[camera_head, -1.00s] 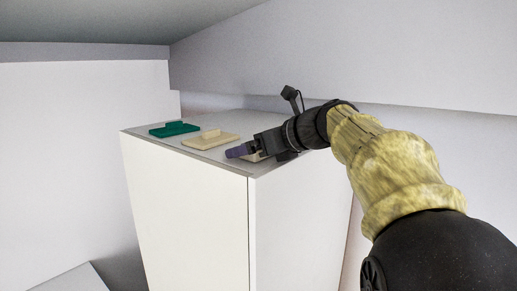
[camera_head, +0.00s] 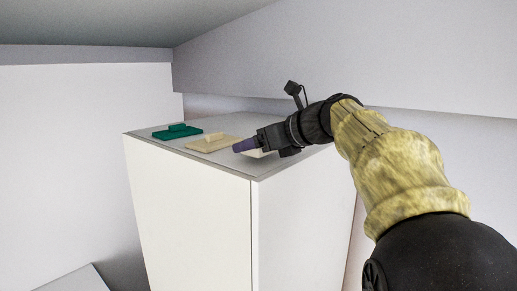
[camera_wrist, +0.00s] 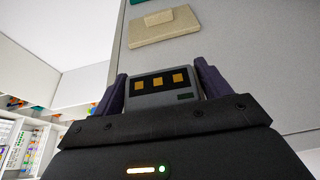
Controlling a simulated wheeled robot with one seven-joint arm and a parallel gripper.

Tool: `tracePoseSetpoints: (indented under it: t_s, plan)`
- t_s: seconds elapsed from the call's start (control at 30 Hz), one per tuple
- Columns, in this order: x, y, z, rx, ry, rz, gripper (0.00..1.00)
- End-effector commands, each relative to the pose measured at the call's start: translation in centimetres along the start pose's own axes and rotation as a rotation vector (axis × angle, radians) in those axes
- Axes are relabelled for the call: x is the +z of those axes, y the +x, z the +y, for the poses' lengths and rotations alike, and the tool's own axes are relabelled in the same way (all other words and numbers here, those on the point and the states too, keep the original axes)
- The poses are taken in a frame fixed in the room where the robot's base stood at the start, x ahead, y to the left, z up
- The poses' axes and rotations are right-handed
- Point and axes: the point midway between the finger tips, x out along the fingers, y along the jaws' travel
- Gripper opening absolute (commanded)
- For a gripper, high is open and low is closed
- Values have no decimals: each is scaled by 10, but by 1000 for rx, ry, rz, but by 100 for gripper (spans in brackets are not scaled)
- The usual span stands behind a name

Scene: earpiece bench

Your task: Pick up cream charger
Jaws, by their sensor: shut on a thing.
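A cream-tan flat piece with a raised block (camera_head: 210,143) lies on the cabinet top, just left of my gripper (camera_head: 243,147). It also shows in the wrist view (camera_wrist: 163,26), beyond the jaws and apart from them. My gripper, with purple fingers, is shut on a pale block. In the wrist view this pale block (camera_wrist: 160,97) looks grey, with three gold squares on a dark panel between the fingers (camera_wrist: 160,92). In the head view only a pale cream-white patch shows under the jaws. I cannot tell which pale piece is the cream charger.
A teal piece (camera_head: 177,132) of similar form lies further left on the white cabinet (camera_head: 190,205). A wall runs close behind the cabinet. Shelves with small coloured items (camera_wrist: 30,135) show at left in the wrist view.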

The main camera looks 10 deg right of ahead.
Motion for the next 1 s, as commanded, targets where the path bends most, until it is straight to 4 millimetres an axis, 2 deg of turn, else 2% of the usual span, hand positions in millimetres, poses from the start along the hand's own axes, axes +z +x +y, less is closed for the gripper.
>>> tracePoseSetpoints:
  t_s: [0.63, 0.8, 1.0]
  plan:
    - [119, -49, -1, -4, -3, -1, 51]
    - [142, -59, -1, -3, -1, 0, 51]
    - [151, -62, 0, -1, 1, 1, 51]
